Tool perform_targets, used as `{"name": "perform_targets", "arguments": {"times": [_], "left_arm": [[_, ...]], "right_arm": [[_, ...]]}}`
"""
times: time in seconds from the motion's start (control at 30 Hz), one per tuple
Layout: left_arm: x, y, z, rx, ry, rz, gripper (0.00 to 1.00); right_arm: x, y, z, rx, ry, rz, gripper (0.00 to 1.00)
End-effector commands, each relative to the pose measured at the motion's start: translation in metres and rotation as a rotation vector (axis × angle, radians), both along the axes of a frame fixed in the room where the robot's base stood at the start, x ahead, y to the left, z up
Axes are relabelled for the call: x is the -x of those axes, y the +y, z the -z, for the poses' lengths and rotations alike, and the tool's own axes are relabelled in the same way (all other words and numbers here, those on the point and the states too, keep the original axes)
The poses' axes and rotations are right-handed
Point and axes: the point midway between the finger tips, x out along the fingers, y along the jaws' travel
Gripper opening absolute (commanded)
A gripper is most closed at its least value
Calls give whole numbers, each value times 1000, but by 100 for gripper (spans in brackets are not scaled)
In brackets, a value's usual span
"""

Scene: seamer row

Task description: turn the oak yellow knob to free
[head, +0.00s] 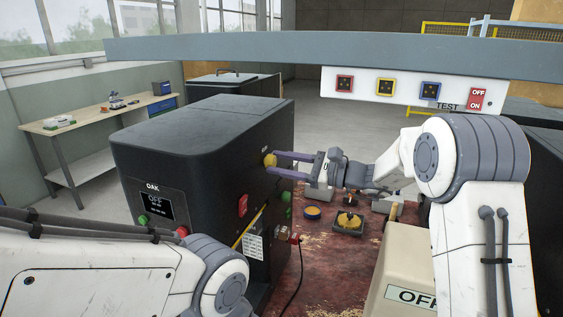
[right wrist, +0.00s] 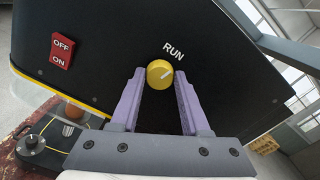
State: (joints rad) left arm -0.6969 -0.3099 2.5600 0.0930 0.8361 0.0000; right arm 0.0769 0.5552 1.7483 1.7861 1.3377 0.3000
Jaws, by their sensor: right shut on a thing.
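The yellow knob (head: 270,160) is on the right-hand side face of the black OAK machine (head: 200,125). In the right wrist view the knob (right wrist: 160,74) sits between the tips of my right gripper's purple fingers (right wrist: 159,84), which are shut on it. Its white pointer line slants up and right, close to the RUN label (right wrist: 173,51). No "free" label is readable. In the head view my right gripper (head: 275,163) reaches the knob from the right. My left arm shows at lower left, but its gripper is out of view.
A red OFF/ON switch (right wrist: 61,51) is on the same face. A grey beam (head: 330,58) crosses above, carrying a white panel (head: 410,90) with sockets. Below are a worn red surface (head: 325,255) with small parts and a beige OFF box (head: 405,265). A workbench (head: 75,130) stands left.

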Motion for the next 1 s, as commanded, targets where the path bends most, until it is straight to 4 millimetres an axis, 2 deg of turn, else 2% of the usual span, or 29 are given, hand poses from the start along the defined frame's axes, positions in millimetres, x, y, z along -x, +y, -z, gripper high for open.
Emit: {"name": "perform_targets", "arguments": {"times": [0.47, 1.0], "left_arm": [[0, 0, -29, 0, 0, -1, 0], [0, 0, -73, 0, 0, -2, 0]], "right_arm": [[-1, -1, -3, -174, 423, 0, 0], [-2, -1, -3, -367, 891, 1, 0]]}}
